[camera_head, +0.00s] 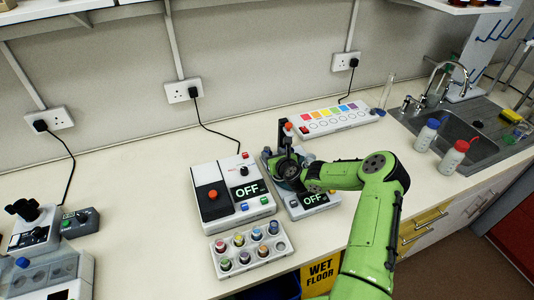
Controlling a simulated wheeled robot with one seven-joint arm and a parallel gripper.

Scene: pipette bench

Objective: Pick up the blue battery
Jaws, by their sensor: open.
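A white tray (276,258) at the front middle of the bench holds several small upright batteries with coloured tops. One with a blue-looking top (257,234) stands in the back row, but the tops are too small to be certain of each colour. My gripper (288,170) is at the end of the green arm, behind and to the right of the tray and apart from it. It is over the right-hand grey device. Its fingers are dark and small here; it is open, and I see nothing held in it.
A white device with an OFF display (222,186) stands behind the tray. A grey device, also reading OFF (316,197), is partly hidden under my arm. A colour-marked panel (335,118) is farther back. Bottles (452,158) and a sink are at right; a microscope (32,228) is at left.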

